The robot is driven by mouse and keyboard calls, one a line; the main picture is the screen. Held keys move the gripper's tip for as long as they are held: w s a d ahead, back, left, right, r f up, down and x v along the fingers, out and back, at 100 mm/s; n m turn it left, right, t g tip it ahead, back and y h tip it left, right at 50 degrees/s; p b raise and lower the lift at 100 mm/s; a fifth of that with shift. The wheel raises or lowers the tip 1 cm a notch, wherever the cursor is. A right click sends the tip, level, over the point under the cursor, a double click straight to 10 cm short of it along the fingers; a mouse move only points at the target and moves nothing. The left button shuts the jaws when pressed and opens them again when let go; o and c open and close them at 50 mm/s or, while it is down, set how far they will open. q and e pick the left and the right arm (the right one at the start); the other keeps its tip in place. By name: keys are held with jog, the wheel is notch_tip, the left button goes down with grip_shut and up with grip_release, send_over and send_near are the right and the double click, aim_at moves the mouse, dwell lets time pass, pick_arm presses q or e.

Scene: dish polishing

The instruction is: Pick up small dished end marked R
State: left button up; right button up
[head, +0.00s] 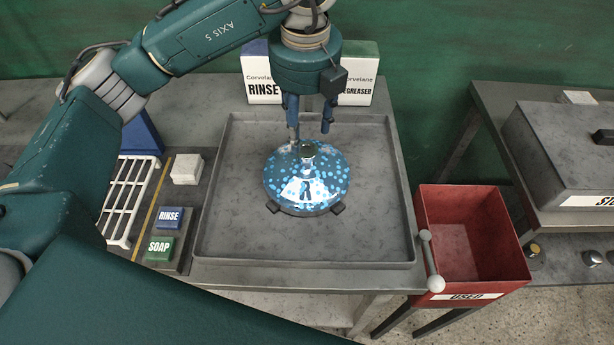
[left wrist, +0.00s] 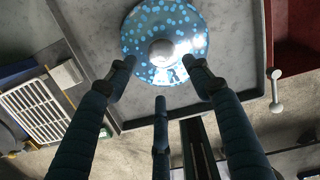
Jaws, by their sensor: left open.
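The small dished end marked R (head: 329,184) is a shiny domed disc with light-blue spots and a metal knob on top. It rests on small dark supports in the grey tray (head: 230,252). My left gripper (head: 311,135) is open and empty, its fingers pointing down at the back of the knob. In the left wrist view the dished end (left wrist: 190,22) lies beyond the open fingers (left wrist: 158,75), with its knob between the two upper fingertips. Whether a finger touches it I cannot tell. My right gripper is not in view.
A red bin (head: 468,238) labelled USED stands right of the tray. RINSE (head: 170,216) and SOAP (head: 159,248) blocks, a white block (head: 186,168) and a white rack (head: 130,200) are at left.

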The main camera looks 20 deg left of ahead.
aim_at(307, 150)
pick_arm(q)
jog(key=f, duration=0.3)
jog(key=f+p, duration=0.1)
jog(key=shift+w+a+f, duration=0.1)
jog(key=shift+w+f, duration=0.15)
jog(key=shift+f, duration=0.05)
jog(key=f+p, duration=0.1)
jog(key=f, duration=0.1)
jog(key=w+f+p, duration=0.1)
jog(key=f, duration=0.1)
jog(key=shift+w+f, duration=0.15)
jog(key=shift+f, duration=0.7)
grip_shut()
jog(key=shift+w+r, duration=0.1)
jog(key=shift+w, duration=0.05)
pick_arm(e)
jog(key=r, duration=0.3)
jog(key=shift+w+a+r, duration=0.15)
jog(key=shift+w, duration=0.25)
